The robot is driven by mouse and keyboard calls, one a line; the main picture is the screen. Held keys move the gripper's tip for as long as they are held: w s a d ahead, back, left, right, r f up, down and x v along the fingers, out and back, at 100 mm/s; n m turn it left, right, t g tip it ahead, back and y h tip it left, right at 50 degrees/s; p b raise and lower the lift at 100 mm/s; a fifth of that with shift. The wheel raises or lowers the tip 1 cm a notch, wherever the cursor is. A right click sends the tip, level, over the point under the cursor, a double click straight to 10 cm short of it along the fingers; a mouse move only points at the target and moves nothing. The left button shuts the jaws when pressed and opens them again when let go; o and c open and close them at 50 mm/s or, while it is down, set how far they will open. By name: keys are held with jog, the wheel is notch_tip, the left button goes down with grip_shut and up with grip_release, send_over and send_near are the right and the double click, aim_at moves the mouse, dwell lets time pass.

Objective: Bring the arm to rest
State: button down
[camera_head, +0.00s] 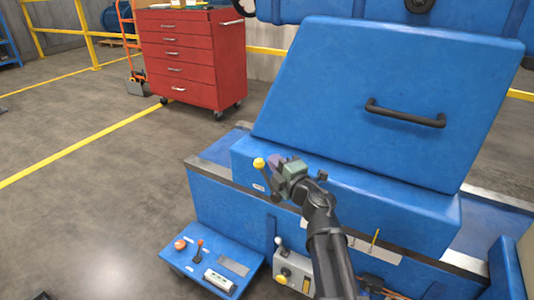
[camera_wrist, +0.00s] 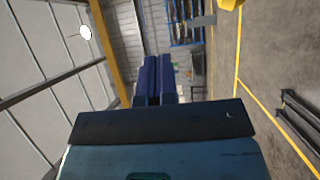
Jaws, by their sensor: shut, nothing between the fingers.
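My gripper (camera_head: 277,162) is at the end of my dark arm, in front of the blue machine (camera_head: 370,95) in the head view. It is beside a lever with a yellow knob (camera_head: 259,163); I cannot tell whether they touch. In the wrist view my gripper (camera_wrist: 154,62) shows its two purple-blue fingers together, with nothing held between them. The wrist view looks out sideways over the hall, with the floor on the right.
A black handle (camera_head: 405,114) is on the sloped cover. A red tool cabinet (camera_head: 195,58) stands behind. The floor (camera_head: 90,220) at left is clear.

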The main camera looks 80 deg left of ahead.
jog(key=d+r, duration=0.1)
jog(key=w+d, duration=0.1)
jog(key=shift+d+r+p, duration=0.35)
jog(key=shift+r+p, duration=0.05)
